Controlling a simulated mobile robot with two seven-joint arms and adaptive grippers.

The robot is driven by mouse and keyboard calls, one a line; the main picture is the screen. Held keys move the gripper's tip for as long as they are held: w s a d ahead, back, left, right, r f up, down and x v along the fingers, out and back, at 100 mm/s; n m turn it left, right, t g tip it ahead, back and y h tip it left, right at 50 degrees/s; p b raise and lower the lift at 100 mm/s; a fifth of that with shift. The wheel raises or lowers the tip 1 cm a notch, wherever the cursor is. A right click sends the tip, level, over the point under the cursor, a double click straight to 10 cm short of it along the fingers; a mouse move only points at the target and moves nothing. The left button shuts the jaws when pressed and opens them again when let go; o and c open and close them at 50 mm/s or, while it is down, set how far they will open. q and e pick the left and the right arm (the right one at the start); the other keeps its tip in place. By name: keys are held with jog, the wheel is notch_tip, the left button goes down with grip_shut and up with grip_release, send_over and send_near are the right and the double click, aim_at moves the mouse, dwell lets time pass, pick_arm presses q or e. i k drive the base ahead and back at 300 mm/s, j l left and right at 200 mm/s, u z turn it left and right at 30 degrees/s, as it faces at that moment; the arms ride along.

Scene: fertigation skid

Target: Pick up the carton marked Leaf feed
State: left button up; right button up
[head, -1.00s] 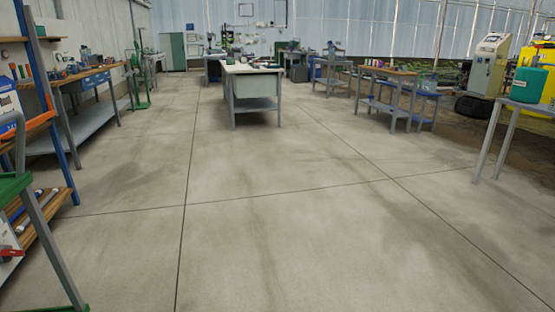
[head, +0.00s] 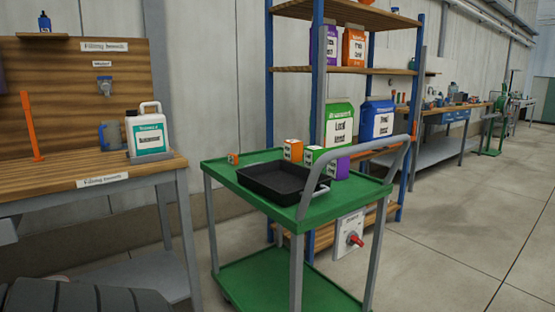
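A large green and white carton (head: 338,125) stands on the blue-post shelf rack behind the green cart. Its print is blurred; the first word may be "Leaf", but I cannot be sure. On the green cart (head: 225,168) are small cartons: an orange and white one (head: 293,149), a green and white one (head: 313,155), and a purple one (head: 341,167) at the rear right. Their labels are too small to read. Neither of my grippers shows in the head view.
A black tray (head: 272,183) lies on the cart top, with a small orange item (head: 233,158) beside it. A blue carton (head: 376,120) stands on the rack. At left is a wooden bench (head: 85,176) with a white jug (head: 147,131). Open floor lies at right.

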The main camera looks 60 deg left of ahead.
aim_at(311, 154)
jog(key=u, duration=1.55)
jog(key=i+l+z, duration=0.7)
jog(key=i+l, duration=0.15)
jog(key=i+l+z, duration=0.3)
jog(key=i, duration=0.25)
jog(key=i+z, duration=0.35)
jog(key=i, duration=0.15)
jog(key=i+u, duration=0.1)
jog(key=i, duration=0.75)
jog(key=i+l+u, duration=0.15)
jog(key=i, duration=0.7)
jog(key=i+u, duration=0.85)
jog(key=i+l+u, duration=0.2)
jog(key=u, duration=0.2)
jog(key=i, duration=0.05)
